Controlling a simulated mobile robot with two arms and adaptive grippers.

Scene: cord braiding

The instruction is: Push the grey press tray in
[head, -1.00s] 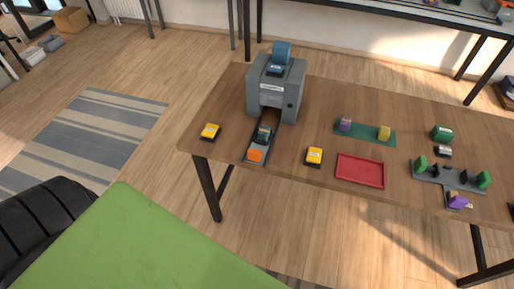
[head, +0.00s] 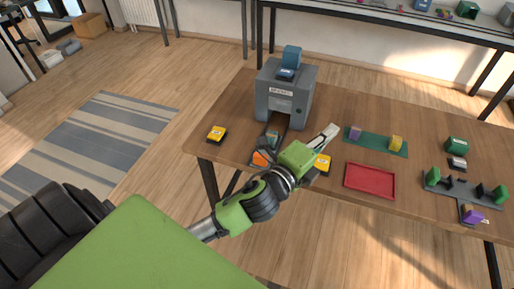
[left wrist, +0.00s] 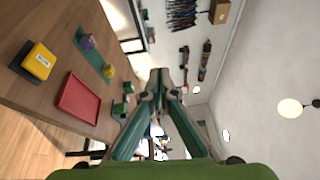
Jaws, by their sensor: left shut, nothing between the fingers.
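The grey press (head: 286,92) stands at the back left of the table, with a blue block on top. Its grey press tray (head: 267,147) sticks out of the front, carrying a small greenish block (head: 272,136) and an orange piece (head: 261,158) at its outer end. My left gripper (head: 334,129) is to the right of the tray, apart from the press, its fingers pointing up and right. Its fingers are shut and empty; they also show in the left wrist view (left wrist: 160,78). The gripper's body hides part of the tray's outer right side. My right gripper is not in view.
A yellow block (head: 217,133) lies left of the tray. Another yellow block (head: 323,162) is partly behind my left gripper. A red tray (head: 370,181), a green mat (head: 376,143) with two blocks, and a grey stand (head: 455,188) lie to the right.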

